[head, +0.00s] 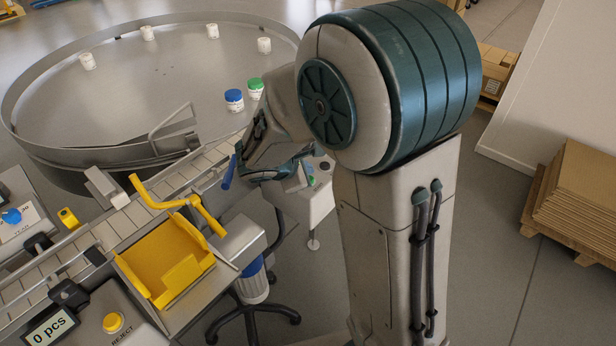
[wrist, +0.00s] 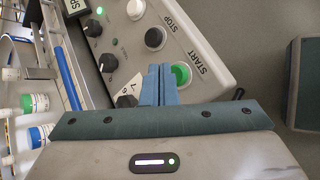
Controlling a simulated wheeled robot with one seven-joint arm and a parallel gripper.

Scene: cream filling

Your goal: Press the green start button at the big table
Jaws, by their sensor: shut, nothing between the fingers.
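The big round table (head: 150,85) with a raised metal rim fills the upper left of the head view. In the wrist view, a light grey control panel (wrist: 205,55) carries the green start button (wrist: 181,75), marked START. My gripper (wrist: 158,70) is shut and empty, its two blue fingers together. In that view the fingertips lie just left of the green button and partly overlap its edge; I cannot tell whether they touch it. In the head view my arm hides most of the panel, and the fingertips are not clear.
White jars, one with a blue lid (head: 234,95) and one with a green lid (head: 255,84), stand on the table. A yellow bin (head: 165,262) stands beside the conveyor. Cardboard stacks (head: 580,195) lie right.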

